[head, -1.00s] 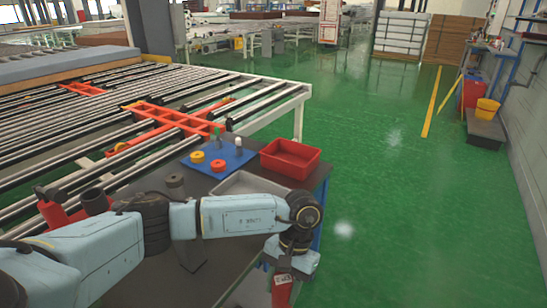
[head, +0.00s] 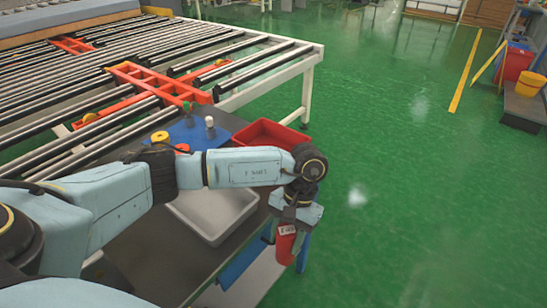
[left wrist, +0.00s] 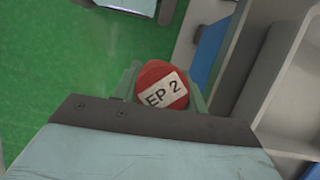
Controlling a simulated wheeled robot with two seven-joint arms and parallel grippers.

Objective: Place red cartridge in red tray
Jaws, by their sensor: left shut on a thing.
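The red cartridge (head: 286,244) hangs from my left gripper (head: 291,228), which is shut on it. It is beyond the right edge of the table, over the side of it. In the left wrist view the red cartridge (left wrist: 162,85) sits between the green-grey fingers (left wrist: 165,88), with a white label reading "EP 2". The red tray (head: 271,134) is on the far right corner of the table, behind my left forearm, which hides its front part. My right gripper is not in view.
A grey tray (head: 213,222) lies on the dark table nearer to me. A blue board (head: 194,133) with yellow, red, white and green pieces lies left of the red tray. A roller conveyor (head: 150,60) stands behind. Green floor is open at right.

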